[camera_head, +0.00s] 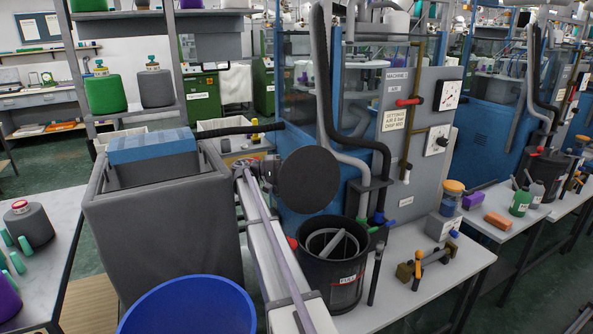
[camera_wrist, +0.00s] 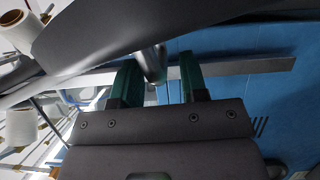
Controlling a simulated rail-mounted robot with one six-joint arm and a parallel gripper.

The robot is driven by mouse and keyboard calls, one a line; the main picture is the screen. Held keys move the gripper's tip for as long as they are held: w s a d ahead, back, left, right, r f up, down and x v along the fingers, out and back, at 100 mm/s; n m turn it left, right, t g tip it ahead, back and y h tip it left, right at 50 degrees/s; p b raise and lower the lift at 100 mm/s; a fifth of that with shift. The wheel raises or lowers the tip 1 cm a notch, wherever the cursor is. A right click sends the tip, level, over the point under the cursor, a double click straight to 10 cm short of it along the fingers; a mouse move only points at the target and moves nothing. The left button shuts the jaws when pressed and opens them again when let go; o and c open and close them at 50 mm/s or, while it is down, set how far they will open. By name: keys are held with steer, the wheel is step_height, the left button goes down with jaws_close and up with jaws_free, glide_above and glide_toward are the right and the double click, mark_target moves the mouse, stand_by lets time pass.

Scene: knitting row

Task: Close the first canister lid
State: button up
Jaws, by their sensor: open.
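The black canister (camera_head: 330,283) with a "FULL" label stands at the front edge of the white table. Its top is open, with light grey material showing inside. A dark round disc (camera_head: 308,177), which looks like the lid, stands raised and roughly upright above and behind the canister's left side. In the wrist view a large dark curved surface (camera_wrist: 140,28), probably the same lid, crosses the top. My gripper (camera_wrist: 157,66) is open, with its green fingers spread. A short grey rod (camera_wrist: 153,62) shows between the fingers; I cannot tell whether they touch it.
Hoses and coloured valves hang close behind the canister, beside the blue machine (camera_head: 297,90). A large grey bin (camera_head: 165,240) and a blue tub (camera_head: 190,310) stand left. A second canister (camera_head: 545,165) is far right.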

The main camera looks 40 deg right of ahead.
steer(key=shift+x, duration=0.8)
steer(key=shift+c, duration=0.4)
jaws_close()
